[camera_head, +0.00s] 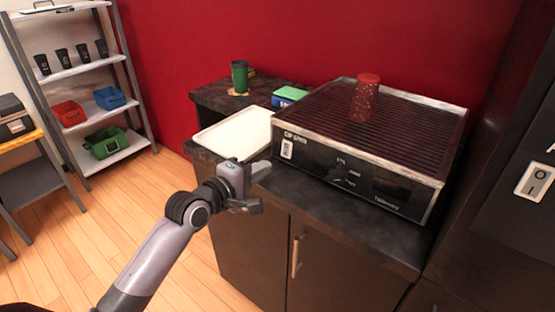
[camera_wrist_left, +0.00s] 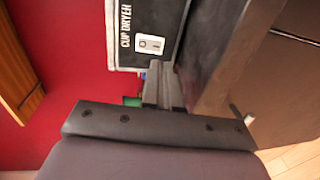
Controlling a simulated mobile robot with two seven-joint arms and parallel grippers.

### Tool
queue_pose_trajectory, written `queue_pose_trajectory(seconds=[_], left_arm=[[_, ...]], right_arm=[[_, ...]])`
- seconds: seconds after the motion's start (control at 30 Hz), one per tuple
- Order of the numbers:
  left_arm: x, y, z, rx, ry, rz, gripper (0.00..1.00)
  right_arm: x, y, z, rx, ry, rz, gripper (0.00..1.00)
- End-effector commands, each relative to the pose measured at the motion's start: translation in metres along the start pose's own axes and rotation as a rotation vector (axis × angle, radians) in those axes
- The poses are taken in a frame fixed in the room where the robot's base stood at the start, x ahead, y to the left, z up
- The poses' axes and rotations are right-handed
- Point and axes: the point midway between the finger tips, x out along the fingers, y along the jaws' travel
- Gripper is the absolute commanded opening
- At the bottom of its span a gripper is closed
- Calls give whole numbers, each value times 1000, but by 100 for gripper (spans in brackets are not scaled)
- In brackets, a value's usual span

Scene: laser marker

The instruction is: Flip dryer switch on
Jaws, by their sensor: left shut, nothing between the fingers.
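The cup dryer (camera_head: 370,140) is a black box with a ribbed top on the dark counter. Its white rocker switch (camera_head: 287,148) sits at the left end of the front panel. The switch also shows in the left wrist view (camera_wrist_left: 150,44), beside the "CUP DRYER" lettering; I cannot tell which side is pressed. My left gripper (camera_head: 262,168) is shut and empty, just left of and slightly below the switch. In the left wrist view its fingers (camera_wrist_left: 163,85) point toward the panel, with the switch just beyond the tips, apart from them as far as I can tell.
A red speckled cup (camera_head: 366,100) stands on the dryer's top. A white tray (camera_head: 236,134), a green cup (camera_head: 239,77) and a green-blue box (camera_head: 289,96) are on the counter to the left. Another white switch (camera_head: 534,182) is at the far right. Shelves (camera_head: 90,75) stand at left.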

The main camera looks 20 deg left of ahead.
Motion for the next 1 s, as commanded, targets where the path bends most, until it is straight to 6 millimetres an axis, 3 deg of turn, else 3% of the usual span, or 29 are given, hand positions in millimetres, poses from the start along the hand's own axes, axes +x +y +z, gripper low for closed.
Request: queue_pose_trajectory(seconds=[0.2,0.4,1.0], left_arm=[[34,1,0,0,-1,0,0],[54,0,0,0,-1,-1,0],[65,-1,0,0,-1,1,0]], right_arm=[[0,0,0,0,0,0,43],[0,0,0,0,-1,0,43],[0,0,1,1,-1,0,43]])
